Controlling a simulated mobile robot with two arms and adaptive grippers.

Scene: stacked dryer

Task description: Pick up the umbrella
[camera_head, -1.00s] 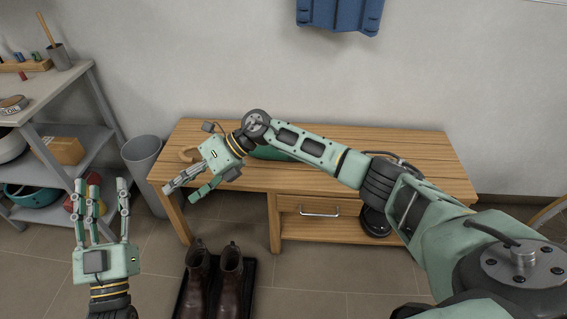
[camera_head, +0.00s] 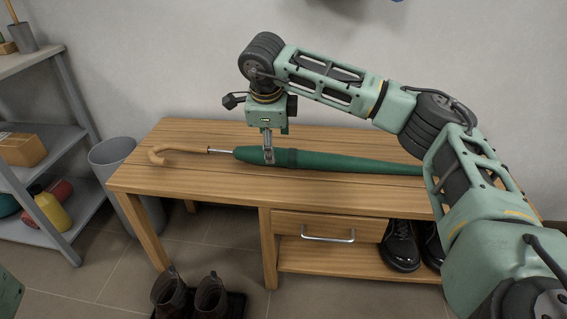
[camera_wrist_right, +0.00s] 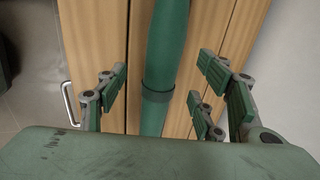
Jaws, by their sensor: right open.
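A folded green umbrella (camera_head: 335,161) with a curved wooden handle (camera_head: 180,153) lies along the top of a wooden bench (camera_head: 150,181). My right gripper (camera_head: 269,158) points down over the umbrella near its strap, at the handle end of the green cloth. In the right wrist view the umbrella (camera_wrist_right: 167,45) runs between the open fingers of the right gripper (camera_wrist_right: 163,92), with a gap on each side. The far end of the umbrella is hidden behind my right arm. A small piece of my left arm shows at the lower left edge; its gripper is out of view.
Black shoes (camera_head: 401,243) stand on the bench's lower shelf, right of a drawer (camera_head: 328,226). Brown boots (camera_head: 210,297) stand on the floor in front. A grey bin (camera_head: 112,152) and a shelf unit (camera_head: 45,139) are at the left.

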